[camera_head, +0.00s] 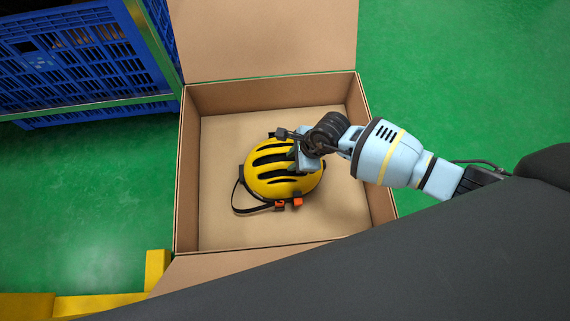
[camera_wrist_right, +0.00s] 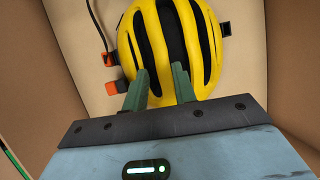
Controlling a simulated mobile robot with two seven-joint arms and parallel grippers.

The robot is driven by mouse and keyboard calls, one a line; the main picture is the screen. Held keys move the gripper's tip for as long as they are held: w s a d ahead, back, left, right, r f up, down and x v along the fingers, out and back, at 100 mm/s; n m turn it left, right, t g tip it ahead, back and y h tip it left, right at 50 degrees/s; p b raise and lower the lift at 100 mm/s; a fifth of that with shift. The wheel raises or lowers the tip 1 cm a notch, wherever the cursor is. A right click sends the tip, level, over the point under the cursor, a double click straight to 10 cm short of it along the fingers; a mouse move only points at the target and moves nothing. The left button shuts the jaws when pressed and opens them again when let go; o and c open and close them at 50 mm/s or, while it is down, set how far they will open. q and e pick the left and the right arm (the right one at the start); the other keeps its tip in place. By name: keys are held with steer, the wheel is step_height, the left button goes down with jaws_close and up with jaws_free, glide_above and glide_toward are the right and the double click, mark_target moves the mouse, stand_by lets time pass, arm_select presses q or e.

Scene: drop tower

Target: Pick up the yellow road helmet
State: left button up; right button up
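The yellow road helmet (camera_head: 268,172) has black vents and a black strap with orange buckle parts. It lies vents up on the bottom of an open cardboard box (camera_head: 188,170). My right gripper (camera_head: 290,150) is over the helmet's right side in the head view and covers part of it. In the right wrist view the helmet (camera_wrist_right: 176,45) fills the upper middle. There the two green fingers of my right gripper (camera_wrist_right: 160,84) are apart, with part of the helmet's shell showing between them. I cannot tell whether they touch it. My left gripper is not in view.
The box walls rise around the helmet, and its flaps (camera_head: 265,38) are folded outward. A blue plastic crate (camera_head: 75,60) on a rack stands at the upper left. Yellow blocks (camera_head: 95,303) are at the lower left. Green floor (camera_head: 470,80) is clear at the right.

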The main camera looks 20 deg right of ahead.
mark_target(286, 165)
steer(key=shift+w+a+f, duration=0.1)
steer(key=shift+a+f, duration=0.05)
steer(key=shift+f, duration=0.45)
steer(key=b+x, duration=0.3)
steer(key=x, duration=0.2)
steer(key=shift+w+f, duration=0.1)
steer(key=shift+f, duration=0.1)
steer(key=shift+r, duration=0.15)
steer(key=shift+c, duration=0.6)
jaws_close()
